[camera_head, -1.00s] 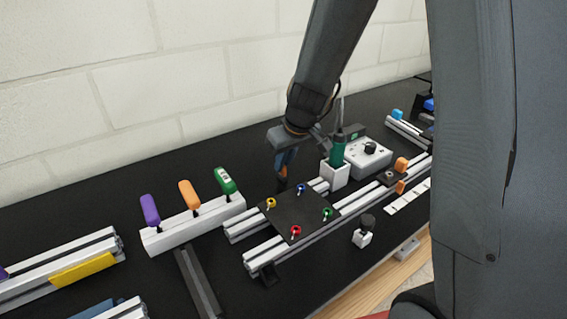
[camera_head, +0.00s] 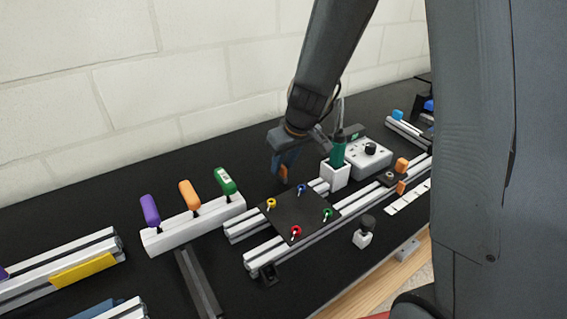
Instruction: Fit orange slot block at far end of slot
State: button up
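My gripper (camera_head: 283,179) points down above the back end of the aluminium extrusion frame, left of the green-handled tool. A small orange patch (camera_head: 284,171) shows at its fingers. I cannot tell whether this is a held block or part of the gripper, nor whether the fingers are open. Two orange pieces show at the right of the frame: an upper block (camera_head: 402,163) and a lower piece (camera_head: 401,187) at the rail beside a dark plate. Which one is the slot block is unclear. The front rail (camera_head: 338,224) has a long slot, too small to see inside.
A black plate (camera_head: 283,219) with several coloured knobs bridges the rails. Left is a white rack (camera_head: 195,225) with purple, orange and green handles. My arm hides the right side.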

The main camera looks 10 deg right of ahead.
jog(key=shift+o, duration=0.5)
jog(key=b+v, duration=0.1)
jog(key=v, duration=1)
jog(key=shift+s+r, duration=0.2)
jog(key=shift+r, duration=0.1)
jog(key=shift+w+b+x, duration=0.2)
jog(key=shift+b+x, duration=0.2)
jog(key=shift+x, duration=6.4)
jog(key=shift+r, duration=0.1)
grip_shut()
